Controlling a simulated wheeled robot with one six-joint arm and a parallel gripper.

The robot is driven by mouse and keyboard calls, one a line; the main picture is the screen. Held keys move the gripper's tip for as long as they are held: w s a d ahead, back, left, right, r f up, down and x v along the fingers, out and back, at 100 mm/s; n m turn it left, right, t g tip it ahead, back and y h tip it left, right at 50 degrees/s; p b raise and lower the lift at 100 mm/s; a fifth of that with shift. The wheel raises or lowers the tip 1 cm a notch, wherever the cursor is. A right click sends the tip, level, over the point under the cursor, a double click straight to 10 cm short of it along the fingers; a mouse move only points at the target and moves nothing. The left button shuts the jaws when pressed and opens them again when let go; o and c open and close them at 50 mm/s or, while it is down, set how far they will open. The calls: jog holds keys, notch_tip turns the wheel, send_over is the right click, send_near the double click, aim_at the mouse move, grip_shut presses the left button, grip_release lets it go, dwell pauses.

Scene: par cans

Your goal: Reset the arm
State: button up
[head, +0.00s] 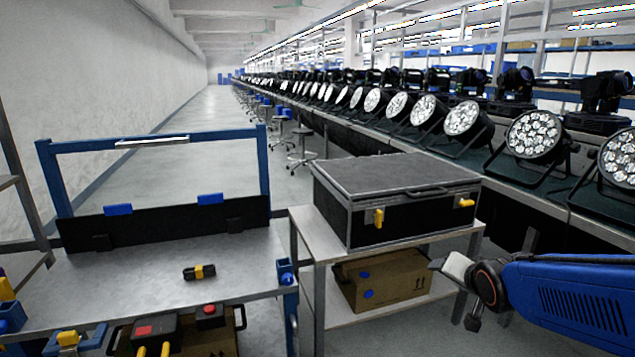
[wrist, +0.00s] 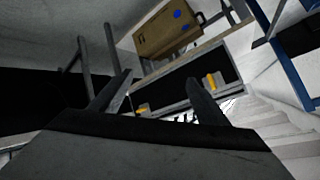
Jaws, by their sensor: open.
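My blue arm (head: 575,295) reaches in from the right edge in the head view. Its end, my gripper, is partly hidden behind the arm there. In the wrist view my gripper (wrist: 157,88) shows two dark fingers spread apart with nothing between them. A black case (head: 395,197) with grey edges and yellow latches lies shut on a grey side table, left of and beyond the arm. The case also shows past the fingers in the wrist view (wrist: 180,82), apart from them.
A cardboard box (head: 385,282) sits on the table's lower shelf. A workbench (head: 150,285) at left holds a small black and yellow item (head: 199,272). A long row of par cans (head: 534,135) lines the right. The aisle floor (head: 205,120) is open.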

jog(key=s+a+n+g, duration=0.1)
jog(key=s+n+g, duration=0.2)
jog(key=s, duration=0.9)
jog(key=s+a+n+g+y, duration=0.1)
jog(key=s+n, duration=0.3)
jog(key=s, duration=0.7)
jog(key=shift+s+a+f+g, duration=0.3)
jog(key=shift+s+a+g, duration=0.05)
jog(key=shift+a+g, duration=0.5)
